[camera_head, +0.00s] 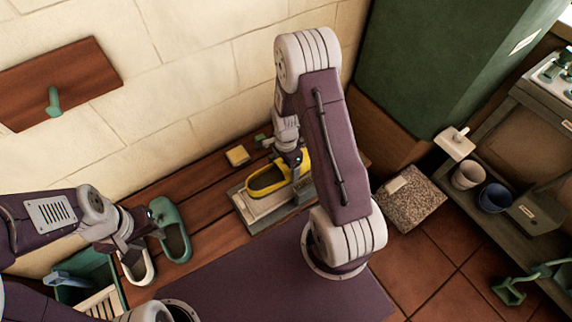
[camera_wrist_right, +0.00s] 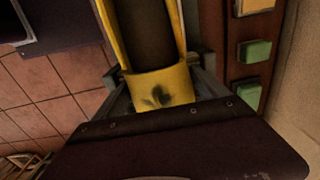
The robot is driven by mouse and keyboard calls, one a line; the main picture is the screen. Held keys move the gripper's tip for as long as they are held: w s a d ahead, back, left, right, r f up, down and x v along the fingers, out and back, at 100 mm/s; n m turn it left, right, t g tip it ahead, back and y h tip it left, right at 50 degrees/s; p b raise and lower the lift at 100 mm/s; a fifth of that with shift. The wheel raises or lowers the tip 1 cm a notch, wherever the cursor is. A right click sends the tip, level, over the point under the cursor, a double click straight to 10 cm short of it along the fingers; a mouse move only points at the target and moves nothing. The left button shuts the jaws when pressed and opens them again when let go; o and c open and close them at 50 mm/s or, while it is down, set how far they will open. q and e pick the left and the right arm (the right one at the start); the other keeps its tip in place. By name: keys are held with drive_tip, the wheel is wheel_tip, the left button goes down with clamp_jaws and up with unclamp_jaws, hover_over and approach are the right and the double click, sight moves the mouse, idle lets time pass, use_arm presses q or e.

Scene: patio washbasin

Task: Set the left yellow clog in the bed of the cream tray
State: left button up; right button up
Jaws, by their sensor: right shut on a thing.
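A yellow clog (camera_head: 266,181) with a dark inside is at the far end of the cream tray (camera_head: 252,213) in the head view. My right gripper (camera_head: 295,161) is shut on the clog's end. In the right wrist view the yellow clog (camera_wrist_right: 166,84) lies between the two fingers (camera_wrist_right: 163,82), with a dark mark on its end. Whether the clog touches the tray bed or hangs just above it I cannot tell. My left gripper (camera_head: 132,246) is above a white clog (camera_head: 139,270); its finger opening is unclear.
A green clog (camera_head: 173,238) stands on the wooden bench (camera_head: 210,208). A green crate (camera_head: 103,267) is at the lower left. A yellow block (camera_head: 237,156) and small green block (camera_head: 260,141) lie near the wall. A speckled slab (camera_head: 412,199) is right of my right arm.

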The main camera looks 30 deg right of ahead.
drive_tip(key=shift+f+b, duration=1.85)
drive_tip(key=shift+f, duration=1.45)
drive_tip(key=o, duration=1.5)
drive_tip(key=shift+c, duration=0.2)
wheel_tip(320, 180, up, 9)
drive_tip(key=p, duration=0.4)
drive_tip(key=shift+r, duration=0.1)
